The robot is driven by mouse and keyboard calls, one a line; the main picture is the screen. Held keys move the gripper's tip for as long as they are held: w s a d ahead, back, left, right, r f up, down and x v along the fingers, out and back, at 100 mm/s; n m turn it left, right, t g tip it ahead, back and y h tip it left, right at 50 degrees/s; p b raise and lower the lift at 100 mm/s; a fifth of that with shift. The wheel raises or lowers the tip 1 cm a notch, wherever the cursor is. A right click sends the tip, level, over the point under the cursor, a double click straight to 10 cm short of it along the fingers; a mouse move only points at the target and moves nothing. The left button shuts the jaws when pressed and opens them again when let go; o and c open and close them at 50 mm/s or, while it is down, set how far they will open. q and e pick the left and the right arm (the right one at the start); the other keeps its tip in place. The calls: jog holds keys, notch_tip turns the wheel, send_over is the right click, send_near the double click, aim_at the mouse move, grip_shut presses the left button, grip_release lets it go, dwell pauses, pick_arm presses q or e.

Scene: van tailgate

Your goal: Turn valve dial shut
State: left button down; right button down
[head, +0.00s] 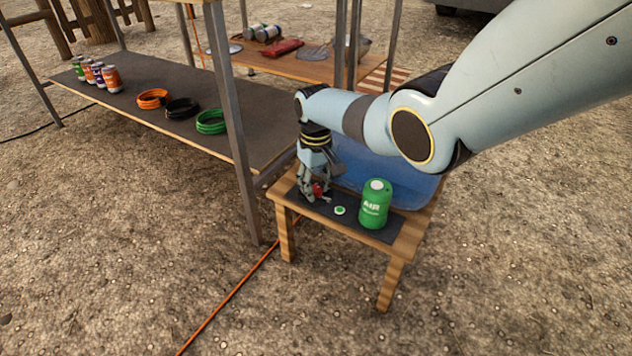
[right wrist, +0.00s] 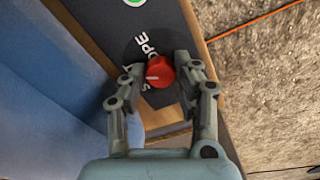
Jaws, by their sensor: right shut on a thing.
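The red valve dial (right wrist: 159,72) sits on the dark panel of a small wooden table, with a pale pointer line across its face. White letters, partly hidden, run along the panel beside it; "OPE" is readable. My right gripper (right wrist: 160,75) reaches the dial with a finger on each side and is shut on it. In the head view my right gripper (head: 316,190) comes down from above onto the dial (head: 318,188), which is mostly hidden by the fingers. My left gripper is not in view.
A green "AIR" canister (head: 374,206) and a small green-and-white disc (head: 340,210) stand close right of the gripper on the wooden table (head: 400,255). A blue translucent bin (head: 400,170) is behind. A shelf (head: 150,120) with cans and coiled cables is at left.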

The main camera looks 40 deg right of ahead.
aim_at(315, 188)
jog(key=n, duration=0.5)
jog(key=shift+p, duration=0.35)
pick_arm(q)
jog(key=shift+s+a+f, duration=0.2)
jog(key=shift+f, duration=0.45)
pick_arm(e)
jog(key=shift+n, duration=0.3)
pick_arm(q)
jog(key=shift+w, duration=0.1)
pick_arm(e)
jog(key=c, duration=1)
grip_release()
notch_tip(315, 188, up, 12)
